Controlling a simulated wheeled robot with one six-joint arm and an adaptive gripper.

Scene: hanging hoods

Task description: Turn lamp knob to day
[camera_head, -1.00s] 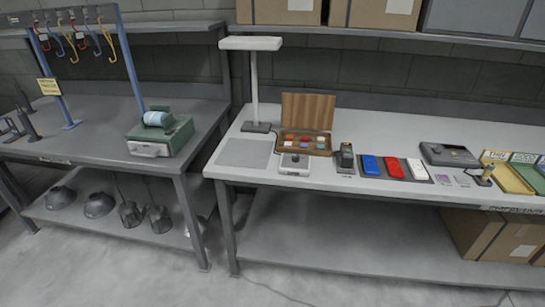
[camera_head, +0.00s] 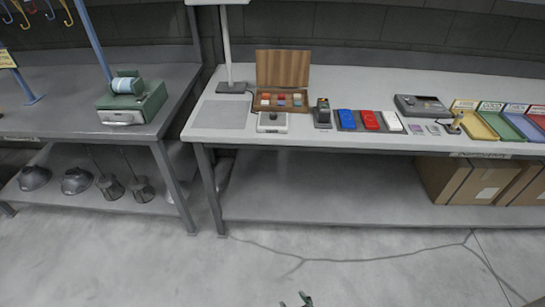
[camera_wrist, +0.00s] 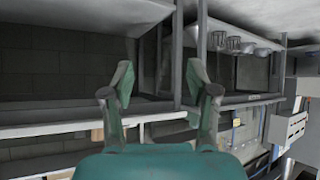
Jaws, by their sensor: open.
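The lamp (camera_head: 226,45) stands at the left end of the right-hand bench, a white post on a dark base; its head is cut off by the top edge of the head view. A small light box with a dark round knob (camera_head: 272,117) sits on the bench front, right of the grey mat; the knob's setting is too small to read. My gripper (camera_head: 297,299) shows only its tips at the bottom of the head view, well away from the bench. In the wrist view my gripper (camera_wrist: 160,85) is open, with nothing between its fingers.
A wooden case (camera_head: 282,70) with coloured blocks stands open behind the knob box. A dark device (camera_head: 322,113), coloured pads and trays (camera_head: 475,122) lie to the right. A second bench (camera_head: 70,125) holds a green machine. Cardboard boxes (camera_head: 440,178) sit underneath. The floor in front is clear.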

